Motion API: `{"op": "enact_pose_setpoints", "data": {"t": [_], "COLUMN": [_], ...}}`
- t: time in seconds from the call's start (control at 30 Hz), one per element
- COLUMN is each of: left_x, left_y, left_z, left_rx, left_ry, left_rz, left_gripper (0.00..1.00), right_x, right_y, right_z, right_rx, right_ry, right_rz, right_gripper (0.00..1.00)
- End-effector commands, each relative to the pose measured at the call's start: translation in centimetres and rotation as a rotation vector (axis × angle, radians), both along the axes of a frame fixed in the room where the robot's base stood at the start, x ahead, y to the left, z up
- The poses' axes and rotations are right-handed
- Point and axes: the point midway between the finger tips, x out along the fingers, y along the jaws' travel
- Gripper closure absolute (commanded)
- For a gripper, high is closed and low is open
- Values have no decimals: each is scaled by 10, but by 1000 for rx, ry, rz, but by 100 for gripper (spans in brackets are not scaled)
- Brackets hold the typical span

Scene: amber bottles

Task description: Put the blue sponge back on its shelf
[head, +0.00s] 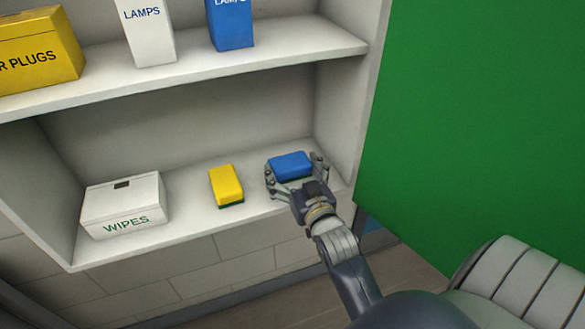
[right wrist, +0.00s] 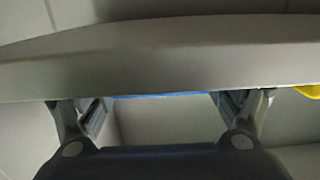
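The blue sponge (head: 290,165) lies on the lower shelf (head: 255,205) near its right end. My right gripper (head: 296,172) reaches in from the front, with one finger at each side of the sponge. Its fingers (right wrist: 162,108) are spread wide in the right wrist view. Only a thin blue strip of the sponge (right wrist: 160,95) shows between them there, as the shelf's pale front edge (right wrist: 160,55) hides the rest. I cannot tell whether the fingers touch the sponge. My left gripper is not in view.
A yellow sponge (head: 226,184) stands left of the blue one, then a white WIPES box (head: 124,205). The upper shelf (head: 290,45) holds a yellow box (head: 40,50), a white LAMPS box (head: 147,35) and a blue box (head: 231,25). A green panel (head: 480,120) stands close on the right.

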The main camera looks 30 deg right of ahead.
Motion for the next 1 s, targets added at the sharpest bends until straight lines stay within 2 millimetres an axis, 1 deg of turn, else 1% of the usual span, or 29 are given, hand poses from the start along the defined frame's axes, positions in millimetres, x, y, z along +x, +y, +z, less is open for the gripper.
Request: {"op": "enact_pose_setpoints", "data": {"t": [0.2, 0.4, 0.5, 0.57, 0.67, 1.0], "left_x": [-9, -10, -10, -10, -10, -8], "left_y": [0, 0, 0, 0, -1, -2], "left_z": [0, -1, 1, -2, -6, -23], "left_rx": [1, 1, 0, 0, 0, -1], "left_ry": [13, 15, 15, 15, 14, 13], "left_rz": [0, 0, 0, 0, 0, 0], "left_gripper": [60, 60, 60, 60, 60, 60], "right_x": [0, 0, 0, -5, -19, -82], "right_y": [0, 0, 0, 1, 4, 20], "right_z": [0, 0, 4, 1, 0, 3], "right_rx": [0, 0, 0, 0, 1, 2], "right_ry": [1, 1, 0, 2, 3, 4], "right_rz": [0, 0, 0, 0, 0, 0], "right_gripper": [0, 0, 0, 0, 0, 0]}}
